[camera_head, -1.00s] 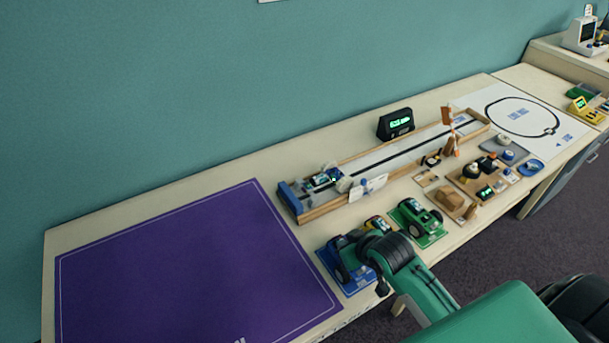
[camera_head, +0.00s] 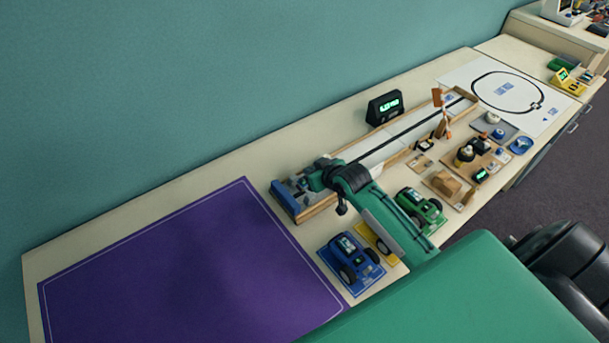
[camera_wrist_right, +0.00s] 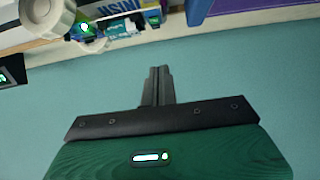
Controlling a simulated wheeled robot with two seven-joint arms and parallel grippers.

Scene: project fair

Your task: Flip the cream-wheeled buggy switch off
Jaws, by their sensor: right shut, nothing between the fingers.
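The cream-wheeled buggy is at the near end of the wooden track (camera_head: 378,153). In the head view my right arm and gripper cover most of it. In the right wrist view it shows at the top left: a dark blue body (camera_wrist_right: 88,30) with a bright green light and cream wheels (camera_wrist_right: 92,45). Its switch lever cannot be made out. My right gripper (camera_head: 316,178) is over that end of the track. In the wrist view its fingers (camera_wrist_right: 158,70) are shut and empty, apart from the buggy in the picture. My left gripper is out of view.
A blue buggy (camera_head: 350,258), a partly hidden yellow one and a green buggy (camera_head: 420,208) stand in front of the track. A purple mat (camera_head: 180,270) lies left. A black display (camera_head: 384,107) stands behind the track. Small parts crowd the right side.

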